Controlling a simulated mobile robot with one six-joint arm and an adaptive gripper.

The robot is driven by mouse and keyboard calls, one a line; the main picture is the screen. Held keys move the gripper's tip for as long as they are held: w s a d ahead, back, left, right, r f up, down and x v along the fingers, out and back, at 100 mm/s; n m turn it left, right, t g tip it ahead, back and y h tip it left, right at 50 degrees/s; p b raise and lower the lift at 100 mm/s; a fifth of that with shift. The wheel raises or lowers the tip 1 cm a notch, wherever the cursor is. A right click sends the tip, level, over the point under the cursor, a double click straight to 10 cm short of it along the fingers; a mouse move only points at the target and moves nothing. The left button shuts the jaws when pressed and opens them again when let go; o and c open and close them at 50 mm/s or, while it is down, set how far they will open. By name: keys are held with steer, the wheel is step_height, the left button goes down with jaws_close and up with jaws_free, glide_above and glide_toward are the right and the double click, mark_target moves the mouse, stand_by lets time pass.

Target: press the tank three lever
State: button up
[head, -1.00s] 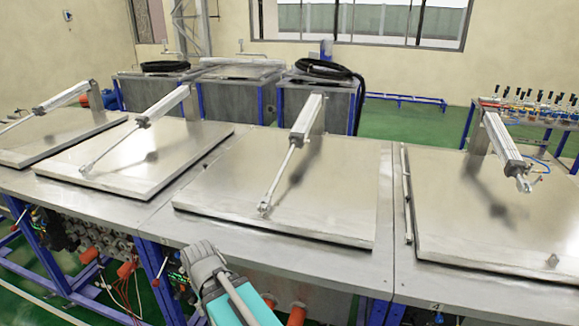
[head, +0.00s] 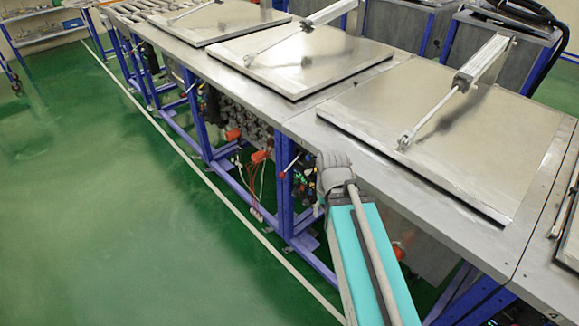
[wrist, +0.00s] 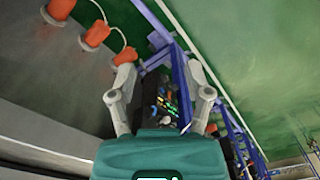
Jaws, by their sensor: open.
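A thin lever with a red tip (head: 290,165) stands out from the blue frame post below the table edge, near the front left corner of the third lid (head: 455,135). I take it as the tank three lever; no label on it is readable. My gripper (head: 325,195) is just to the right of this lever in the head view, below the table edge, empty. In the wrist view my gripper (wrist: 160,68) has its two fingers apart, with dark fittings and small coloured parts (wrist: 165,95) between and beyond them. I cannot make out the lever there.
The steel table edge (head: 375,175) runs close beside my gripper. Blue frame posts (head: 284,205), orange caps (head: 262,156) and loose cables are below it. Another red-tipped lever (head: 191,88) is farther left. The green floor (head: 120,200) at left is open.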

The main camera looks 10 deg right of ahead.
steer(key=shift+c, duration=0.3)
steer(key=shift+f, duration=0.15)
steer(key=c, duration=0.5)
steer(key=shift+w+a+f+b, duration=0.2)
steer(key=shift+w+f+b, duration=0.1)
steer(key=shift+f+b, duration=0.25)
jaws_close()
steer(key=w+a+f+m+t+y+b, duration=0.5)
steer(key=w+f+y+b, duration=0.45)
steer(key=b, duration=0.65)
steer(key=w+d+f+m+t+y+b, duration=0.1)
steer(key=w+d+f+m+t+b, duration=0.1)
steer(key=w+b, duration=0.4)
steer(key=w+d+f+m+t+y+b, duration=0.1)
steer(key=w+m+t+b, duration=0.4)
steer(key=b, duration=0.6)
steer(key=shift+w+d+f+t, duration=0.7)
steer(key=shift+d+f+t, duration=0.1)
steer(key=shift+d+t, duration=0.25)
